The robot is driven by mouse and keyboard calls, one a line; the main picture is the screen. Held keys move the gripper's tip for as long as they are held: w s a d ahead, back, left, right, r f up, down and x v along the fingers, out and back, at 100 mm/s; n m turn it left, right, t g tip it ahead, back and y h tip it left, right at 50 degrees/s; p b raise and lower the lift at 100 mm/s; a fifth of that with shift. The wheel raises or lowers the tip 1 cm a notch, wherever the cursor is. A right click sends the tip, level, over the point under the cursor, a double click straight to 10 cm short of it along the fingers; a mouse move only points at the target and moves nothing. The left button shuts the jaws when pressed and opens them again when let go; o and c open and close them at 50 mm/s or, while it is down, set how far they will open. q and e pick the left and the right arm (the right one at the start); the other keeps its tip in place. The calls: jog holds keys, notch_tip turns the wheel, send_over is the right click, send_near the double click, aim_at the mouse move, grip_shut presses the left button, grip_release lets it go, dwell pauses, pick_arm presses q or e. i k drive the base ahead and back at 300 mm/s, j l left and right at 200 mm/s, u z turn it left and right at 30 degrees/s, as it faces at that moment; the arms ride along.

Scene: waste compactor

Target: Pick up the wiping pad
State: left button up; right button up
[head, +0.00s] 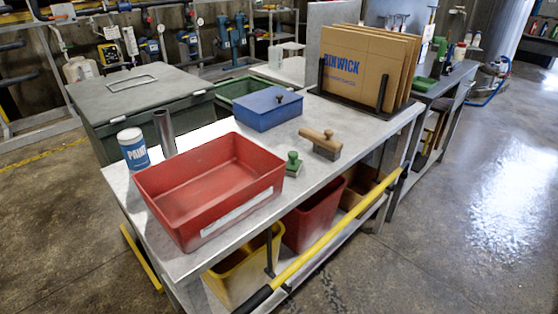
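Two small hand tools lie on the metal workbench (330,172). One is a block with a light wooden handle (322,141) and a grey-brown base, right of the blue box. The other is a small green-knobbed block (292,165) just right of the red tray. Either could be the wiping pad; I cannot tell for sure which. Both rest on the bench top, apart from each other, with nothing on them. Neither of my grippers is in view.
An empty red tray (212,219) fills the bench's near left, with a paint can (133,150) and metal tube (165,132) behind it. A blue box (267,111) and cardboard sheets in a rack (355,70) stand farther back. A yellow bar (335,235) runs along the front edge.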

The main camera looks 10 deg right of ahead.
aim_at(294, 166)
jog(key=l+u, duration=0.2)
jog(key=l, duration=0.15)
jog(key=i+l+u, duration=0.2)
jog(key=l, duration=0.2)
jog(key=l+u, duration=0.25)
jog(key=l, duration=1.3)
